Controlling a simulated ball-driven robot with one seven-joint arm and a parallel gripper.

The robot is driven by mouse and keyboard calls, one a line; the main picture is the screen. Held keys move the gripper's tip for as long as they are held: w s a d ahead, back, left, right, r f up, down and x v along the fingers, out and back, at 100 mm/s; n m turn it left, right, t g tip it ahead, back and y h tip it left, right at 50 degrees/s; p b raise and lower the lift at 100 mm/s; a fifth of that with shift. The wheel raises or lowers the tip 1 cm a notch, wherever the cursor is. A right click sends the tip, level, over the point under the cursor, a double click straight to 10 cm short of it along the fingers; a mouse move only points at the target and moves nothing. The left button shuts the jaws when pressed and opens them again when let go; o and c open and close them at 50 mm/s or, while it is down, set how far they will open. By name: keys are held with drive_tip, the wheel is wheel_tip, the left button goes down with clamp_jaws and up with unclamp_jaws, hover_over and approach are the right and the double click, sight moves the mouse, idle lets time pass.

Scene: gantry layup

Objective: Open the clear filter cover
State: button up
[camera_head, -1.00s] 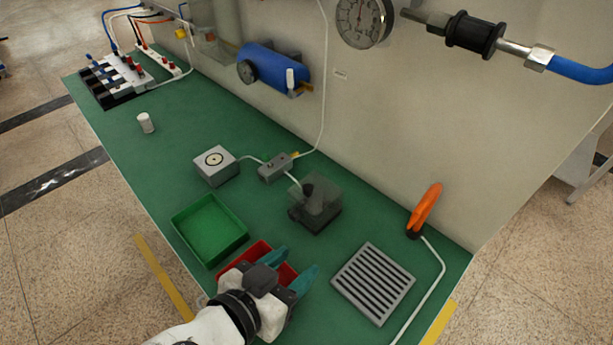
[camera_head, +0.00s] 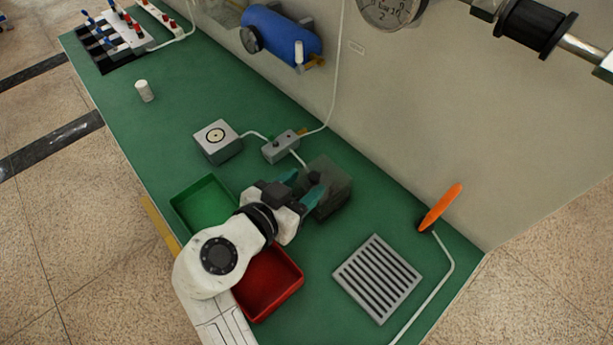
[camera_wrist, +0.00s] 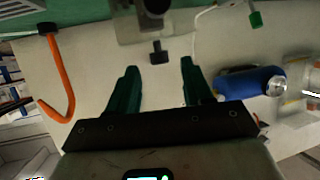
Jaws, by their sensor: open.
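The clear filter cover (camera_head: 335,182) is a smoky see-through box on a dark base on the green bench, right of centre in the head view. It looks shut. My gripper (camera_head: 304,185) has two teal fingers, open and empty, at the left side of the cover. I cannot tell whether they touch it. In the wrist view my gripper (camera_wrist: 158,75) is spread wide below a small dark knob (camera_wrist: 159,56), which lies between the finger lines near the cover (camera_wrist: 128,28). The fingers partly hide the cover's near side in the head view.
A green tray (camera_head: 190,208) and a red tray (camera_head: 288,272) lie under and beside my arm. A grey box (camera_head: 218,141) and a cabled switch box (camera_head: 280,147) are behind.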

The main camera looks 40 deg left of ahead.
drive_tip(key=shift+x, duration=1.05)
clamp_jaws()
